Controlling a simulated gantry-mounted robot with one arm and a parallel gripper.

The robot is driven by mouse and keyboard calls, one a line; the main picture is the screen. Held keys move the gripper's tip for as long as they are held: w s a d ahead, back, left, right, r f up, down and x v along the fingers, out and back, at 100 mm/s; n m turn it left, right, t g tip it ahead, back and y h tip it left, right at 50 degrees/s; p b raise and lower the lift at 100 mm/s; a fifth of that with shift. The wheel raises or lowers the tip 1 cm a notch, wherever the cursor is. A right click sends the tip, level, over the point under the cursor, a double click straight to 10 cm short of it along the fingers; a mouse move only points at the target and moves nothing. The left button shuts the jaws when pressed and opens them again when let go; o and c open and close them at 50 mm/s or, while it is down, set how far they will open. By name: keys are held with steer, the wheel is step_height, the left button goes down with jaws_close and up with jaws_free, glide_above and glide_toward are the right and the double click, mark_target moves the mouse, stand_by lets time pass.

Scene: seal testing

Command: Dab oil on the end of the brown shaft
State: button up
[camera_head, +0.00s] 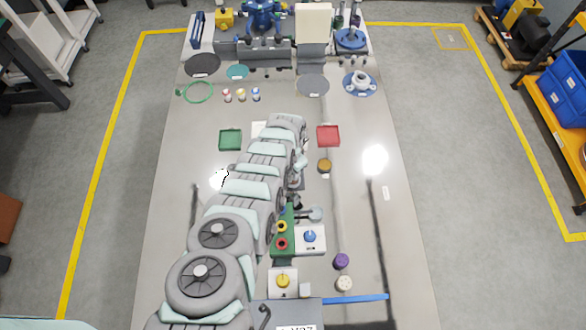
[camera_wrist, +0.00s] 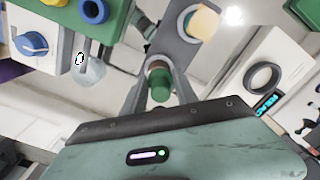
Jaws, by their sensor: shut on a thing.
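My gripper (camera_wrist: 161,92) is shut on a small green cylindrical piece (camera_wrist: 160,84) with a brownish band. Its two grey fingers stand on either side of it, and its lower end is hidden. Just beyond it is a grey plate (camera_wrist: 180,48) with a pale tan round end (camera_wrist: 203,22) showing. I cannot tell for sure which part is the brown shaft or where the oil is. In the head view, my arm covers the gripper and the held piece. A brown round piece (camera_head: 325,166) lies on the table to the right of my arm.
A green block (camera_head: 283,243) with coloured rings and a white box with a blue knob (camera_head: 310,239) stand close by. A purple cylinder (camera_head: 341,261) is nearer the front. A green tray (camera_head: 230,139) and a red tray (camera_head: 328,135) lie farther back. The table's right side is mostly clear.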

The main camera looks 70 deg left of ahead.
steer(key=shift+w+d, duration=0.1)
steer(key=shift+w+d, duration=0.15)
steer(key=shift+w, duration=0.2)
steer(key=shift+s, duration=0.25)
stand_by(0.4)
steer(key=shift+r, duration=0.15)
step_height(320, 180, up, 6)
steer(key=p, duration=0.6)
